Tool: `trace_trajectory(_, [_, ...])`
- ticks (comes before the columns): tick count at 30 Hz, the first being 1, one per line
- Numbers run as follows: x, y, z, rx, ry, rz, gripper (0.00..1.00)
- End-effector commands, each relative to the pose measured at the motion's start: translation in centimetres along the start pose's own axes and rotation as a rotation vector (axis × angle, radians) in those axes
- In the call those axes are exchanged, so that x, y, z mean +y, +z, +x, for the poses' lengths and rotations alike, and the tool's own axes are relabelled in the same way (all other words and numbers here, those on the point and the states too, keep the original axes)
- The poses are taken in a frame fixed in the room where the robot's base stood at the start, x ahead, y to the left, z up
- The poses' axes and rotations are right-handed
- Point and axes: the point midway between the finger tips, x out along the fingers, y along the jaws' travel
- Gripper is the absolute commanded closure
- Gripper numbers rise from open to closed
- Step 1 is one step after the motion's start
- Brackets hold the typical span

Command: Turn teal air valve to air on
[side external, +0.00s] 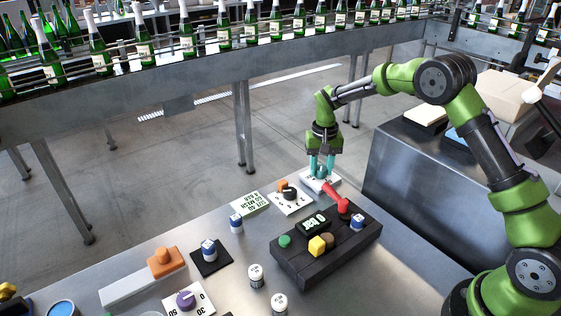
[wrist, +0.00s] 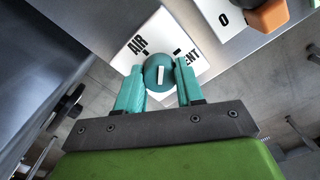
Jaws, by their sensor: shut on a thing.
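The teal air valve is a round knob (wrist: 158,64) with a white bar on its face, in the wrist view. It sits on a white plate (wrist: 197,57) lettered "AIR" on the left and a partly hidden word ending in "ENT" on the right. The white bar stands nearly upright in the picture, between the two black ticks. My gripper (wrist: 159,80) has its teal fingers on either side of the knob and is shut on it. In the side external view my gripper (side external: 322,167) points down at the plate, and its fingers largely hide the knob.
A red handle (side external: 333,194) on a dark control box (side external: 300,262) lies close in front of the valve plate. A black dial (side external: 289,193) on a white plate is just left. Several cans and knobs stand on the metal table (side external: 225,270). A bottle conveyor runs behind.

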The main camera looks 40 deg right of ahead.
Motion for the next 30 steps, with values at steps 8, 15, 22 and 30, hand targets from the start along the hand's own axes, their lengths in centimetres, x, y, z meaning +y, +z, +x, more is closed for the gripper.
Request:
trace_trajectory(8, [0.00, -0.08, -0.10, 0.002, -0.001, -0.261, 0.93])
trace_trajectory(15, [-0.02, -0.08, -0.11, 0.003, -0.001, -0.483, 0.93])
trace_trajectory(22, [0.00, -0.10, -0.12, 0.003, 0.000, -0.660, 0.93])
trace_trajectory(30, [-0.04, -0.09, -0.13, 0.004, -0.001, -0.792, 0.93])
